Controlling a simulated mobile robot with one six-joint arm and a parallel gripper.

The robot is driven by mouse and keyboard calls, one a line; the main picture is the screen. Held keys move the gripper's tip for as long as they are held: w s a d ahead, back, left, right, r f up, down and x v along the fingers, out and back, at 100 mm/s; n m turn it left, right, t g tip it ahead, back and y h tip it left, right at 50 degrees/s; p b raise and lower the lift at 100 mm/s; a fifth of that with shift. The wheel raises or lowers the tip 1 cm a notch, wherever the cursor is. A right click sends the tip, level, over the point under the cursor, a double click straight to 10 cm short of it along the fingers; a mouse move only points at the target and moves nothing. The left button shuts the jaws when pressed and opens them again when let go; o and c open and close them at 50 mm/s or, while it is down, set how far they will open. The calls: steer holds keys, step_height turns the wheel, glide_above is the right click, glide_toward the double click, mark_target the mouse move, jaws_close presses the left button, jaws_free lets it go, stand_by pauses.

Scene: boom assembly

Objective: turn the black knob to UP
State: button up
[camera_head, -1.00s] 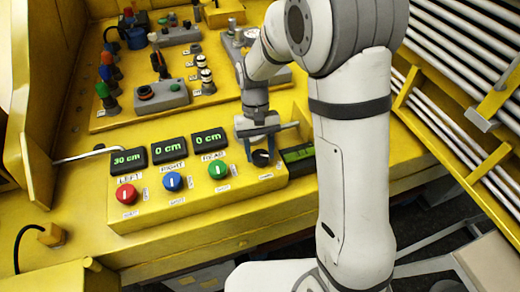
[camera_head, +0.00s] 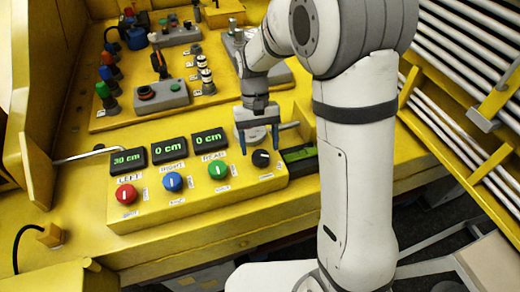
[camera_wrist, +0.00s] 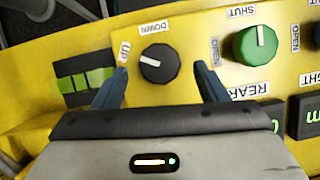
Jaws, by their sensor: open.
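The black knob (camera_head: 261,158) is at the right end of the yellow control panel. It also shows in the wrist view (camera_wrist: 159,63), with its white mark pointing left, toward the UP label (camera_wrist: 124,51). The DOWN label (camera_wrist: 155,27) lies above the knob in that view. My gripper (camera_head: 259,149) is open, with its blue fingers on either side of the knob in the picture. In the wrist view my gripper (camera_wrist: 161,72) shows clear gaps between both fingers and the knob. The fingers appear just above the knob, not gripping it.
The green knob (camera_head: 218,171), blue knob (camera_head: 172,181) and red knob (camera_head: 126,194) stand in a row to the left, below displays. A dark box with green segments (camera_head: 299,156) is just right of the black knob. Joysticks and switches stand behind.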

steer(key=shift+v, duration=2.7)
steer(key=shift+d, duration=0.1)
steer(key=s+d+r+m+t, duration=0.1)
steer(key=s+d+r+t, duration=0.2)
steer(key=s+d, duration=0.3)
steer(key=s+d+r+m+t, duration=0.1)
steer(key=s+d+r+t, duration=0.2)
steer(key=s, duration=0.7)
steer(key=d+t, duration=0.2)
steer(key=d, duration=0.2)
steer(key=shift+s+y, duration=0.3)
steer(key=shift+y, duration=0.1)
steer(key=shift+c, duration=0.6)
